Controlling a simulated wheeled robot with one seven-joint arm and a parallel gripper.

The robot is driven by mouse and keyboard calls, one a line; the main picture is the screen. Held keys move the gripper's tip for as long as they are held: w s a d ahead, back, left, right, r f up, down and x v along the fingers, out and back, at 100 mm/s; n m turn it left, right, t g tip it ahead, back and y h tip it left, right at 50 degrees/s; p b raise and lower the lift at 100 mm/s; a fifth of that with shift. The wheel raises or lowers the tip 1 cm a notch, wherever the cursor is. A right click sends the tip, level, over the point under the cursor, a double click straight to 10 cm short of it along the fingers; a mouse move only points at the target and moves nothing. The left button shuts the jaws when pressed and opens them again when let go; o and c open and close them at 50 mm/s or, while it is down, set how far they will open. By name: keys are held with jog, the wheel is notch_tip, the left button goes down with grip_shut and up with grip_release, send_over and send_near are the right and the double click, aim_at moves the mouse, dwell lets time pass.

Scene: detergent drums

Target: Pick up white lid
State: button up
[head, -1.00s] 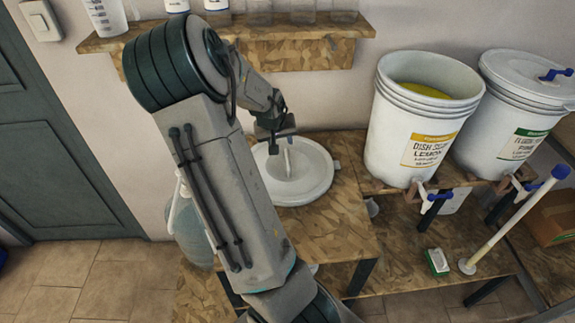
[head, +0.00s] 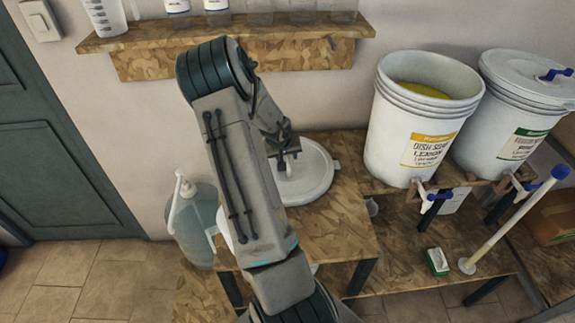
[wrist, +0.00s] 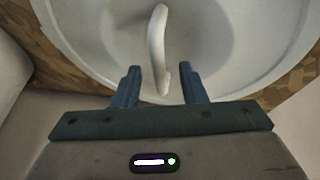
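The white lid (head: 318,172) lies flat on the wooden bench, a round disc with a raised rim and an upright curved handle. In the wrist view the lid (wrist: 240,60) fills the upper part and its white handle (wrist: 157,45) runs down toward the fingers. My gripper (wrist: 160,86) is open, with one blue finger on each side of the handle's near end. A gap shows between the handle and each finger. In the head view my gripper (head: 286,160) is over the lid, and my arm hides the lid's left part.
An open white drum of yellow soap (head: 415,120) stands right of the lid, with a lidded drum (head: 515,110) beyond it. A pump bottle (head: 190,225) stands left of the bench. A wall shelf (head: 240,50) with bottles is above. The bench front (head: 340,230) is clear.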

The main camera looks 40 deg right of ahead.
grip_shut()
